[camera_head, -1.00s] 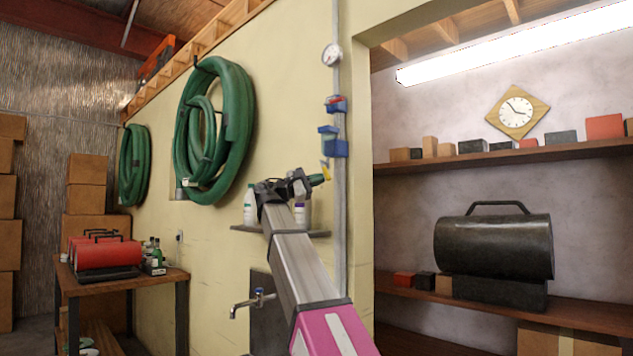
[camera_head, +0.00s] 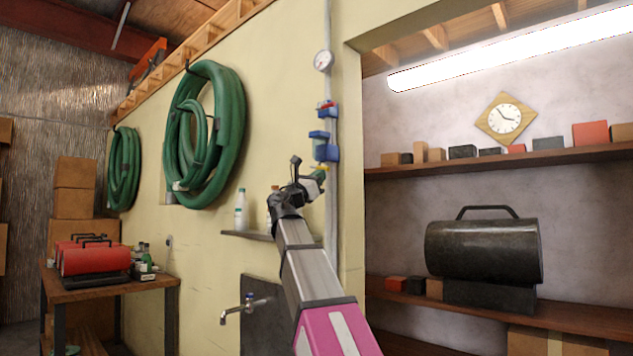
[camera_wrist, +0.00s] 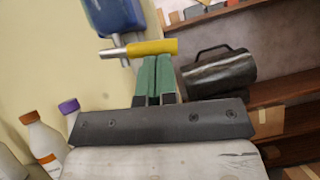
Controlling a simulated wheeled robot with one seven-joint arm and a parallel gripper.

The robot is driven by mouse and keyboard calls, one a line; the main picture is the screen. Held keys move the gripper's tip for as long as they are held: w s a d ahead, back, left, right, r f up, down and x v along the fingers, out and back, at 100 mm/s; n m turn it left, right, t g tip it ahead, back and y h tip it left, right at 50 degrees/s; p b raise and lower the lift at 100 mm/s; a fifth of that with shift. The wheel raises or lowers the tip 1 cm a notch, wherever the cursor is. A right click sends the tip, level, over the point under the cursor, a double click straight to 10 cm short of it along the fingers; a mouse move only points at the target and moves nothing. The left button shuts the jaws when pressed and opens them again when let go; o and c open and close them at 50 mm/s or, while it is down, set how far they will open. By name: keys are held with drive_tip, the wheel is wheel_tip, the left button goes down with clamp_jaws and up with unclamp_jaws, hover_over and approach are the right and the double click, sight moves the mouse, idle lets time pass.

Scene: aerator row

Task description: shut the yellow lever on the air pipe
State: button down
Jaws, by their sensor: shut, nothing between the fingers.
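The yellow lever (camera_wrist: 152,48) lies crosswise in the wrist view, on a grey stem below a blue valve body (camera_wrist: 112,17). In the head view the lever (camera_head: 319,169) is a small yellow patch beneath the lower blue valve (camera_head: 325,152) on the grey air pipe (camera_head: 331,210). My gripper (camera_wrist: 154,60) is shut and empty. Its green fingertips are right at the lever's lower side in the wrist view; I cannot tell whether they touch it. In the head view my gripper (camera_head: 319,177) is just below the lever, which it partly hides.
A second valve with a red handle (camera_head: 326,104) and a gauge (camera_head: 323,60) are higher on the pipe. A small shelf (camera_head: 247,236) with bottles is on the wall left of my arm. Green hoses (camera_head: 205,135) hang further left. Right of the pipe is a shelved alcove.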

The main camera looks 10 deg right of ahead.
drive_tip(key=shift+s+d+r+n+t+y, duration=0.15)
drive_tip(key=shift+r+n+t+y, duration=0.15)
drive_tip(key=shift+n, duration=0.2)
drive_tip(key=shift+r, duration=0.1)
idle(0.4)
